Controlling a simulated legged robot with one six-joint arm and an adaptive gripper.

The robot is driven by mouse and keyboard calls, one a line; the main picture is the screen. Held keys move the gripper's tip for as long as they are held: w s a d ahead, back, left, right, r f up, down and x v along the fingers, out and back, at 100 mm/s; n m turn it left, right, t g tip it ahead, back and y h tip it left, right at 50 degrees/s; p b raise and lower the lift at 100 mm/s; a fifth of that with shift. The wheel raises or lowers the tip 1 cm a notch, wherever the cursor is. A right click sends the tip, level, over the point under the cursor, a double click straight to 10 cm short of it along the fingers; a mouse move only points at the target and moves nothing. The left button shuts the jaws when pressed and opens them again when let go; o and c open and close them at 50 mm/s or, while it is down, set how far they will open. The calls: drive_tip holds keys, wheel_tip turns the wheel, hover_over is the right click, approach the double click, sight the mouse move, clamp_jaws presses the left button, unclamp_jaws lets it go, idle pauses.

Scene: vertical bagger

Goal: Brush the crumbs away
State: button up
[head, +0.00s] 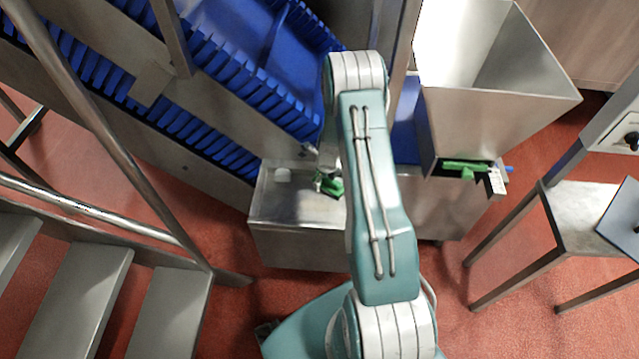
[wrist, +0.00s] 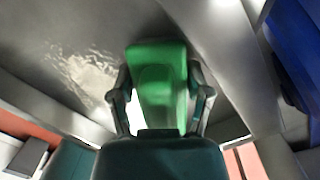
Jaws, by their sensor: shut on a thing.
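My gripper (wrist: 160,100) is shut on a green brush (wrist: 157,65), with a finger on each side of it. In the head view my gripper (head: 322,180) and the green brush (head: 333,187) are low over the steel box top (head: 290,208), partly hidden by my arm. I cannot tell whether the brush touches the metal. No separate crumbs can be made out. A pale mottled patch (wrist: 85,72) lies on the metal left of the brush in the wrist view; it may be a reflection or crumbs.
A blue cleated conveyor (head: 235,75) rises at back left. Steps (head: 85,290) and a handrail are at left.

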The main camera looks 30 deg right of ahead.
sight(328, 188)
drive_tip(key=shift+w+d+r+m+t, duration=0.15)
drive_tip(key=shift+w+d+r+t, duration=0.1)
drive_tip(key=shift+w+d, duration=0.3)
drive_tip(key=shift+w+d+r+m+t, duration=0.2)
drive_tip(key=shift+w+d, duration=0.15)
drive_tip(key=shift+w, duration=0.3)
drive_tip(key=shift+o, duration=0.2)
drive_tip(key=shift+s+d, duration=0.55)
drive_tip(key=shift+s, duration=0.1)
drive_tip(key=shift+s+d, duration=0.3)
drive_tip(key=shift+s, duration=0.1)
drive_tip(key=shift+s+a+r, duration=0.15)
drive_tip(key=shift+s+a, duration=0.45)
drive_tip(key=shift+a, duration=0.05)
drive_tip(key=shift+c, duration=0.2)
drive_tip(key=shift+s+a, duration=1.3)
drive_tip(key=shift+s+a+f, duration=0.15)
drive_tip(key=shift+s+a, duration=0.2)
drive_tip(key=shift+s, duration=0.2)
drive_tip(key=shift+s+a+f, duration=0.15)
drive_tip(key=shift+s+a, duration=0.15)
drive_tip(key=shift+s, duration=0.2)
drive_tip(key=shift+r, duration=3)
